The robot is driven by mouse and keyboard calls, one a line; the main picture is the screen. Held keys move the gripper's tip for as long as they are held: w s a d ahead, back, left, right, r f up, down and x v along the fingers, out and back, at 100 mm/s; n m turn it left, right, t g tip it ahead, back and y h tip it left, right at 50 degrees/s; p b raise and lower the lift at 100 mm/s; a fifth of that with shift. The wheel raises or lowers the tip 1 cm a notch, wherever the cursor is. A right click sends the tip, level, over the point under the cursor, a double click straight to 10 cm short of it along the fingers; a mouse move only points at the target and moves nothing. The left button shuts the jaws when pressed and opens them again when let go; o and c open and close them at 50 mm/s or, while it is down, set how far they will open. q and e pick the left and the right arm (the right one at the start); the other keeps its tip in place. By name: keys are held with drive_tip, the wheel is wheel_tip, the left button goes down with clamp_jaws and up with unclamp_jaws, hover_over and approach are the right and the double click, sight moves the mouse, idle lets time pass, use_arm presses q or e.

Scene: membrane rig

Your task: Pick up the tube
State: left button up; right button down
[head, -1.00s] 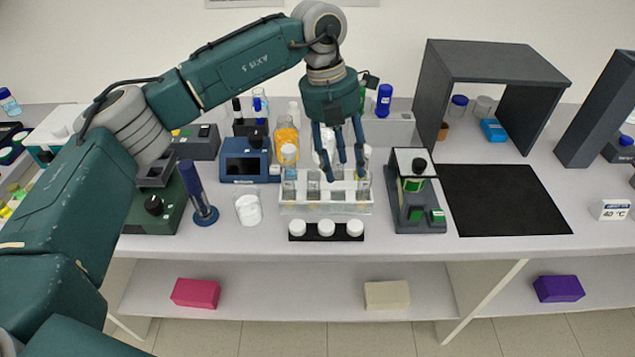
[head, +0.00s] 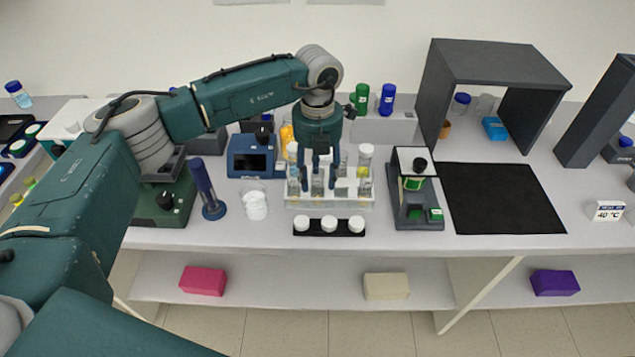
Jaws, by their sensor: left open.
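A clear rack (head: 330,203) stands near the front of the bench and holds several glass tubes. One tube with a white cap (head: 365,153) stands at its right end. My left gripper (head: 317,188) comes down from above into the middle of the rack. Its fingers are open and overlap the tubes there; I cannot tell whether they surround one or touch it. The gripper hides part of the middle and back of the rack. My right gripper is not in view.
A black strip with white caps (head: 329,225) lies in front of the rack. A dark device (head: 416,190) stands close to the right. A black mat (head: 503,199) is clear.

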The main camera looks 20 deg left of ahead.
use_arm(q)
drive_tip(key=shift+f, duration=0.45)
drive_tip(key=c, duration=0.9)
drive_tip(key=shift+r, duration=0.15)
